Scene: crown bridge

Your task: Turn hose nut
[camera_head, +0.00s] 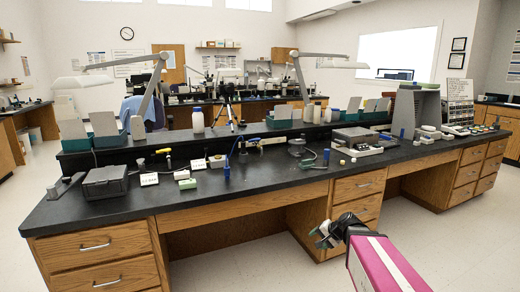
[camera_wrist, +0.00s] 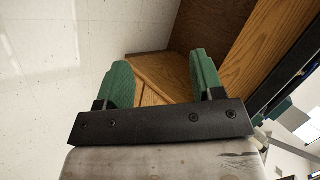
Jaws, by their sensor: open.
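My gripper (camera_head: 323,236) is in front of the black lab bench (camera_head: 262,186), beside the wooden drawer fronts and out over the floor side. Its two green fingers also show in the wrist view (camera_wrist: 160,70), spread apart with nothing between them. I cannot pick out the hose nut for sure. A small fitting with a blue hose or lever (camera_head: 236,149) and a brass-and-black fitting with a yellow part (camera_head: 166,153) stand on the bench left of centre. Both are too small to show a nut clearly, and my gripper is well away from both.
A grey box (camera_head: 104,182) stands at the bench's left end. A blue upright cylinder (camera_head: 226,167), a grey hotplate-like device (camera_head: 357,138) and several small blocks stand along the bench. A raised back shelf (camera_head: 105,155) carries bottles and green boxes. The floor in front is clear.

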